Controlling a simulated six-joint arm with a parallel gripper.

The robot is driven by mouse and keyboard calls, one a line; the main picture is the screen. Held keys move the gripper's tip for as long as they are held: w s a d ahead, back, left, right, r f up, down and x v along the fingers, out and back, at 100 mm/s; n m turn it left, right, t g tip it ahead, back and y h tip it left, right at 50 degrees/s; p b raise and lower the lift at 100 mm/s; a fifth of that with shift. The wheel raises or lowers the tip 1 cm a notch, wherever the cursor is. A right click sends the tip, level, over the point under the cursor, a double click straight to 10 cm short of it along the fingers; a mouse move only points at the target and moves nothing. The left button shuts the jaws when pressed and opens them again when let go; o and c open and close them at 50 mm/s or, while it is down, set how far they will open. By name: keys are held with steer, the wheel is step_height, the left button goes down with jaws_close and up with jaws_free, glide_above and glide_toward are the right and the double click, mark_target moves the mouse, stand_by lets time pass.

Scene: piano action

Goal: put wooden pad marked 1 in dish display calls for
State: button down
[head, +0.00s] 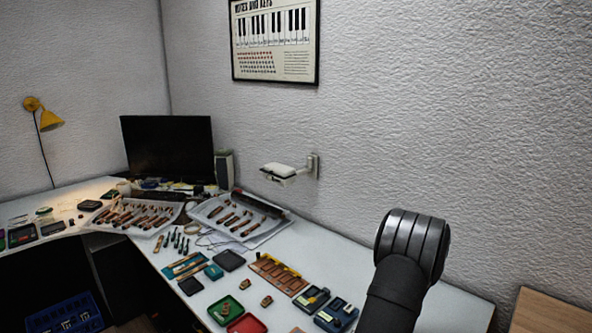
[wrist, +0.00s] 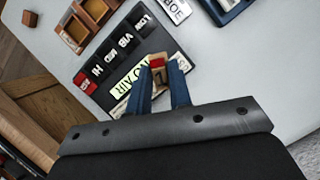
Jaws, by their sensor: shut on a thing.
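In the wrist view my gripper (wrist: 163,72) has its two blue fingers shut on a small wooden pad (wrist: 157,78) with a red top. A dark mark on the pad is only partly seen, so I cannot read its number. The pad is above or in front of a dark device with a pale display (wrist: 132,84), whose visible letters look like "O AIR"; the rest is covered. In the head view a green dish (head: 224,310) and a red dish (head: 248,324) lie at the front. My gripper is out of the head view.
Two loose wooden pads (head: 245,284) (head: 266,300) lie near the dishes. A wooden compartment tray (head: 279,274) is behind them. Two dark devices (head: 311,298) (head: 336,316) stand at the right.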

steer(key=a+f+n+g+h, duration=0.1)
steer(key=a+n, duration=0.6)
steer(key=a, duration=0.8)
steer(key=a+f+n+g+h, duration=0.2)
steer(key=a+n, duration=0.5)
steer(key=a, duration=0.9)
steer(key=shift+w+a+n+h, duration=0.2)
steer(key=shift+n+h, duration=0.1)
steer(key=shift+h, duration=0.4)
